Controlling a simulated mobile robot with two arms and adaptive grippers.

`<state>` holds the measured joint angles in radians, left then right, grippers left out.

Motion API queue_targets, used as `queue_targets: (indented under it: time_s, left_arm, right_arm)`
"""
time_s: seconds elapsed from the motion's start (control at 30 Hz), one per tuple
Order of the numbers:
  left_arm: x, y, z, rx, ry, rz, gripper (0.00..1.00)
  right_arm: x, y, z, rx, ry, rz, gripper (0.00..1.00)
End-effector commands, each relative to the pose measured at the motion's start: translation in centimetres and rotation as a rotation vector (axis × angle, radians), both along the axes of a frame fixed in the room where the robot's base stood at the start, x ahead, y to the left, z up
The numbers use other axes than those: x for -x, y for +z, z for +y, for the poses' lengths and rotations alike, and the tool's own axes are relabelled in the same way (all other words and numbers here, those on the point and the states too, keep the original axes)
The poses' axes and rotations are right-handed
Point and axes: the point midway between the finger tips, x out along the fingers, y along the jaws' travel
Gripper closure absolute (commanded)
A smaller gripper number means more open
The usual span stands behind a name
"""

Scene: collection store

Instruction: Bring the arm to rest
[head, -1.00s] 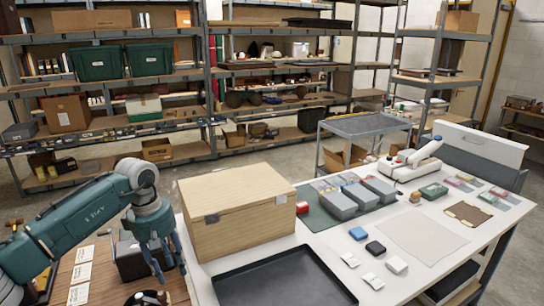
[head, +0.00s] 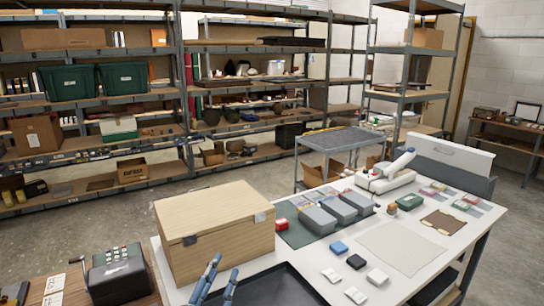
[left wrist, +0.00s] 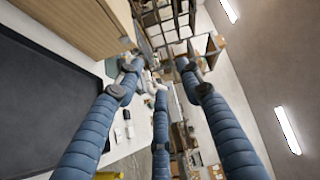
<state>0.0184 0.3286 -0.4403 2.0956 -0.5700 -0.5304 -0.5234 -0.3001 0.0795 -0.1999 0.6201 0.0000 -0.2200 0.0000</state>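My left gripper (head: 218,282) shows only by its blue fingers at the bottom edge of the head view, in front of the wooden box and beside the black tray. In the left wrist view its segmented blue fingers (left wrist: 158,75) are spread apart with nothing between them, so it is open and empty. The rest of my left arm is out of the head view. My right gripper is in neither view.
The wooden box (head: 220,227) and black tray (head: 275,288) occupy the white table's near left. Grey boxes (head: 340,207) and small blocks (head: 356,262) lie farther right. A cash-register-like machine (head: 118,275) stands on a wooden table at lower left.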

Motion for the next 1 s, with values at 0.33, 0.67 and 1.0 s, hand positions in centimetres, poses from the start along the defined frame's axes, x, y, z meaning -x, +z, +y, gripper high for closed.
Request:
queue_targets:
  time_s: [0.33, 0.67, 1.0]
  left_arm:
    - [14.9, -18.3, 8.3, 0.648, 0.475, 0.758, 0.62]
    - [26.9, -23.8, 8.7, 0.869, 0.736, 1.106, 0.62]
    - [31.4, -30.6, 8.3, 0.928, 0.859, 1.261, 0.62]
  right_arm:
    - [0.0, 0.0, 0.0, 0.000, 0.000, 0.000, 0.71]
    - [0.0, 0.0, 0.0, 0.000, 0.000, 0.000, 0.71]
    - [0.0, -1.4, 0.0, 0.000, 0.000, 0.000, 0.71]
